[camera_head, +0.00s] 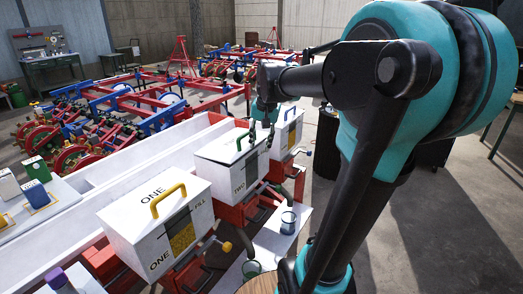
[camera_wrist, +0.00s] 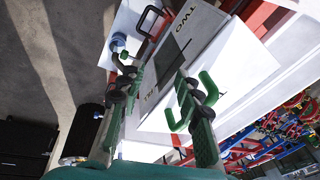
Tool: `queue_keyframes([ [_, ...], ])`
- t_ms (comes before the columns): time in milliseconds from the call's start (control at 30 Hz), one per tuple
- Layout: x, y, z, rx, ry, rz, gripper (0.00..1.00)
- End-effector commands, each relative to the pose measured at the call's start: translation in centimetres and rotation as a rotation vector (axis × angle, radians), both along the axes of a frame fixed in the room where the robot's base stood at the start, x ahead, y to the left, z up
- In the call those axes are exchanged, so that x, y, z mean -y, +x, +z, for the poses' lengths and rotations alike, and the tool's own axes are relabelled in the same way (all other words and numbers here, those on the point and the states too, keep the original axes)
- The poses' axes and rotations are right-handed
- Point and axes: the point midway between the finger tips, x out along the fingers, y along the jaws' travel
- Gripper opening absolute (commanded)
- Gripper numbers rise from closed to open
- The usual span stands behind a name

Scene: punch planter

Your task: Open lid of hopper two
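Hopper two (camera_head: 212,172) is a white box marked TWO, standing between hopper one and a third hopper. Its white lid (camera_head: 222,147) looks shut and carries a green handle (camera_head: 243,138). In the wrist view hopper two (camera_wrist: 208,22) fills the upper middle, and the green handle (camera_wrist: 180,118) shows at the right finger. My gripper (camera_head: 262,135) is over the lid, pointing down. In the wrist view its fingers (camera_wrist: 152,75) are wide apart with nothing held between them. The right finger overlaps the handle and hides part of it; I cannot tell whether they touch.
Hopper one (camera_head: 130,220), with a yellow handle, stands nearer. The third hopper (camera_head: 291,122) stands beyond. A cup (camera_head: 288,222) is on a white ledge to the right. Small cartons (camera_head: 36,194) stand at left. Red and blue machine frames (camera_head: 110,105) lie behind. Floor at right is open.

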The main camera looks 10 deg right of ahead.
Motion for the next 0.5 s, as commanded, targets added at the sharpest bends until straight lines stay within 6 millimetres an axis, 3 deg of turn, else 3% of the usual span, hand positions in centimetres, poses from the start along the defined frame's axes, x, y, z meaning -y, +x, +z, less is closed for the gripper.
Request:
queue_keyframes([
  [200,0.0,-1.1,-1.9,0.013,-0.015,0.034,0.34],
  [500,0.0,-1.3,-2.2,0.016,-0.018,0.042,0.34],
])
